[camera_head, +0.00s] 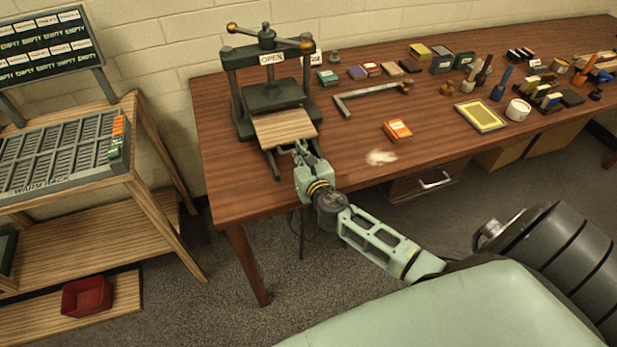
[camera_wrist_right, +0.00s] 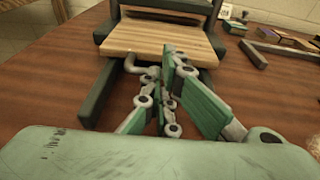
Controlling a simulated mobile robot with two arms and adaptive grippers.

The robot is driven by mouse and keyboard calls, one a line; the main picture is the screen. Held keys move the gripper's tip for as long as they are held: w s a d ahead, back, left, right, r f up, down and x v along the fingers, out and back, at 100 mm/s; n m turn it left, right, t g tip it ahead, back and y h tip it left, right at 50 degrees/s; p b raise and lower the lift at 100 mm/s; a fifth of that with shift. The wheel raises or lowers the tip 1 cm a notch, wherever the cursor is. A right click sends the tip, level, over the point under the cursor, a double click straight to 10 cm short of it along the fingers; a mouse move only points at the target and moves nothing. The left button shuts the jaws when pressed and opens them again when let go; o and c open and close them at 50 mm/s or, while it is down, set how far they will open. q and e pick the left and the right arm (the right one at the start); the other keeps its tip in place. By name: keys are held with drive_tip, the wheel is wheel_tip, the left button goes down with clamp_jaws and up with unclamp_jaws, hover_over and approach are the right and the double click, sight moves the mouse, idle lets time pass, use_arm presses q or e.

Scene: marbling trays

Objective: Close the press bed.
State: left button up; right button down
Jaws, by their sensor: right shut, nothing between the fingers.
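The press (camera_head: 268,84) stands at the left end of the table, with an OPEN sign on its crossbar. Its wooden bed (camera_head: 285,128) sticks out at the front, drawn out toward me on dark rails. In the right wrist view the bed (camera_wrist_right: 160,43) lies straight ahead, and a grey bent handle (camera_wrist_right: 140,68) shows at its front edge. My right gripper (camera_head: 298,150) is shut and empty, right at the bed's front edge beside the handle; its fingertips (camera_wrist_right: 172,52) overlap the bed edge there. I cannot tell if they touch. My left gripper is not in view.
An orange box (camera_head: 397,130) and a pale smear (camera_head: 381,157) lie on the table right of the press. A grey metal square (camera_head: 372,97) lies behind them. A wooden rack (camera_head: 75,150) stands left, with a gap before the table (camera_head: 225,180).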

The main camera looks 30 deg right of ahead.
sight(288, 133)
drive_tip(key=x, duration=0.3)
drive_tip(key=r+b+x, duration=0.1)
drive_tip(key=x, duration=0.3)
drive_tip(key=r+b+x, duration=0.1)
drive_tip(key=x, duration=0.2)
drive_tip(key=shift+w+d, duration=0.1)
drive_tip(key=shift+w, duration=0.3)
drive_tip(key=shift+r, duration=0.15)
drive_tip(key=shift+r, duration=0.1)
